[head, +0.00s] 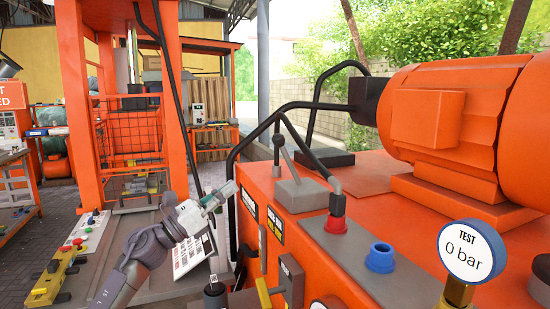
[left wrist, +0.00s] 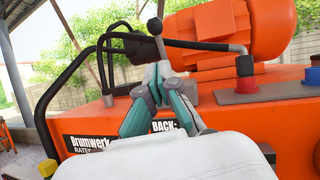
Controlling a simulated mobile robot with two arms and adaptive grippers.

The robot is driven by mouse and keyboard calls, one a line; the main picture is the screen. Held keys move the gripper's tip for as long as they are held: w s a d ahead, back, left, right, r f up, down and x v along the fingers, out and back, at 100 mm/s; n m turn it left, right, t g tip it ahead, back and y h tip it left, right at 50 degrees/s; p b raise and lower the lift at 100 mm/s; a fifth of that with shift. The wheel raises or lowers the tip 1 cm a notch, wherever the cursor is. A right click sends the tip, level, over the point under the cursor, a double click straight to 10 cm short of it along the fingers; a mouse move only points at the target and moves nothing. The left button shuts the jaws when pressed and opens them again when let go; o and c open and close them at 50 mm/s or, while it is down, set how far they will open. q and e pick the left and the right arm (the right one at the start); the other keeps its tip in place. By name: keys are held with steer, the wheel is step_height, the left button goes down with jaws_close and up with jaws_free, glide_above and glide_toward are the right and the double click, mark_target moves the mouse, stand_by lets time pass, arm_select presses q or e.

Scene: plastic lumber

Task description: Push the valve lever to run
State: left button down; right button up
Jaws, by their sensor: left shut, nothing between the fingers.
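The valve lever (head: 284,155) is a thin grey rod with a dark ball knob, rising from a grey block (head: 301,194) on top of the orange power unit. It leans slightly left in the head view. In the left wrist view the lever (left wrist: 159,44) stands beyond my fingertips, which hide its lower part. My left gripper (head: 231,189) is shut and empty, left of the lever block and lower than the knob, with a gap between them in the head view. Its closed fingertips (left wrist: 158,74) also show in the left wrist view. My right gripper is out of view.
A hose runs to a red port (head: 335,224), with a blue port (head: 380,258) nearby. A gauge (head: 470,250) reads TEST 0 bar. A large orange motor (head: 440,110) stands at right. Black tubular rails (head: 243,150) border the unit's left edge. An orange press frame stands at left.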

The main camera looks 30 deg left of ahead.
mark_target(279, 147)
arm_select(q)
steer(key=p+x, duration=0.6)
steer(key=x, duration=0.8)
steer(key=shift+p, duration=0.3)
steer(key=shift+w+f, duration=0.1)
steer(key=r+g+p, duration=0.1)
steer(key=p, duration=0.2)
steer(key=w+d+r+g+p, duration=0.1)
steer(key=p, duration=0.2)
steer(key=shift+w+r+m+y, duration=0.1)
steer(key=shift+r+m+y, duration=0.2)
steer(key=shift+m+y, duration=0.1)
steer(key=shift+w+d+r+g+p, duration=0.1)
steer(key=shift+w+d+g+p, duration=0.4)
steer(key=shift+p, duration=0.45)
steer(key=b+x, duration=0.1)
steer(key=x, duration=0.3)
steer(key=d+b+x, duration=0.1)
steer(key=shift+w+d+f+b, duration=0.1)
steer(key=shift+d+f+b, duration=0.1)
steer(key=shift+f+b, duration=0.15)
